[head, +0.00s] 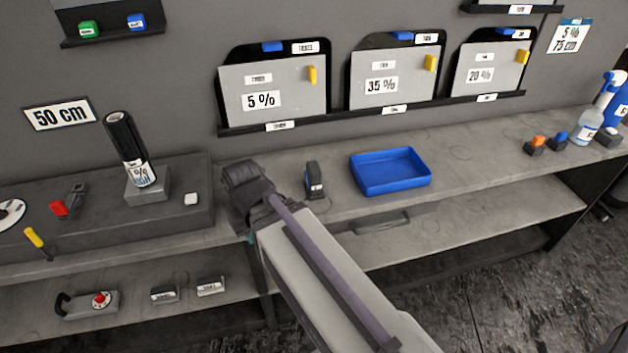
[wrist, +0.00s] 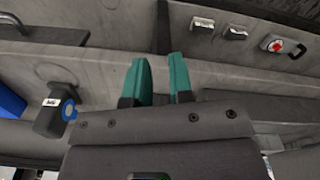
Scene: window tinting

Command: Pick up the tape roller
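No label in view reads tape roller. A small dark upright block (head: 314,180) with a white label stands on the bench, left of the blue tray. It also shows in the wrist view (wrist: 50,115), left of my fingers, with a blue disc on its side. I cannot tell for sure that it is the tape roller. My gripper (wrist: 160,75) has two teal fingers, apart with nothing between them. In the head view my dark wrist is over the bench just left of the block, and the fingers are hidden there.
The blue tray (head: 390,171) is right of the block. A raised dark box (head: 110,235) with a black film roll (head: 125,140) is at the left. A device with a red dial (head: 90,303) and two small labelled blocks (head: 210,286) are on the lower shelf.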

